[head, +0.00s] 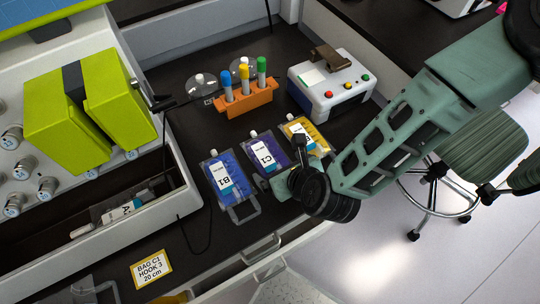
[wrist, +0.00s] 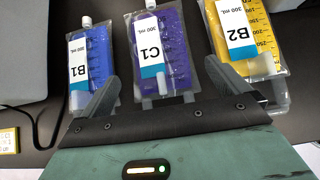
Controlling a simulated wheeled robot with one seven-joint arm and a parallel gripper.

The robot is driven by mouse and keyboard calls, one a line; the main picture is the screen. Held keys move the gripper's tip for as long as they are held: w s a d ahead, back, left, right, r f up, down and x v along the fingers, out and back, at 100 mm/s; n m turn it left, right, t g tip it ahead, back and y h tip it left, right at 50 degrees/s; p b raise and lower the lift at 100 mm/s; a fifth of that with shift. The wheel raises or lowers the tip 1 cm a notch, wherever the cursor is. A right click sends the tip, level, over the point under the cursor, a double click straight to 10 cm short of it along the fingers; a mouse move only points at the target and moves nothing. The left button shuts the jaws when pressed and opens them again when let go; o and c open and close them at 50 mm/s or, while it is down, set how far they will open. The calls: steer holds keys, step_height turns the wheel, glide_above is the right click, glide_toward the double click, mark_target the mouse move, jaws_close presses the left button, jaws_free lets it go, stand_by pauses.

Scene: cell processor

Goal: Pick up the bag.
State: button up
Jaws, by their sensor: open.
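Three fluid bags lie side by side on the dark worktop. The blue bag B1 (head: 228,176) is at the left, the purple bag C1 (head: 264,155) in the middle and the yellow bag B2 (head: 306,135) at the right. In the wrist view, my gripper (wrist: 160,85) is open, with its fingers on either side of the lower end of purple bag C1 (wrist: 177,60). Blue bag B1 (wrist: 98,65) lies just outside the left finger, and yellow bag B2 (wrist: 255,50) beyond the right one. I cannot tell whether the fingers touch any bag.
An orange rack (head: 250,100) with colour-capped tubes and a white device (head: 332,85) with buttons stand behind the bags. A yellow-edged card (head: 151,269) reads "BAG C1 HOOK 3 20 cm". A machine with green blocks (head: 75,110) stands at the left. A stool (head: 440,185) is at the right.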

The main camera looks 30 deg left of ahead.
steer(key=shift+x, duration=1.7)
steer(key=c, duration=0.9)
steer(key=shift+o, duration=0.2)
steer(key=shift+r, duration=0.1)
step_height(320, 180, up, 10)
steer(key=shift+b, duration=0.45)
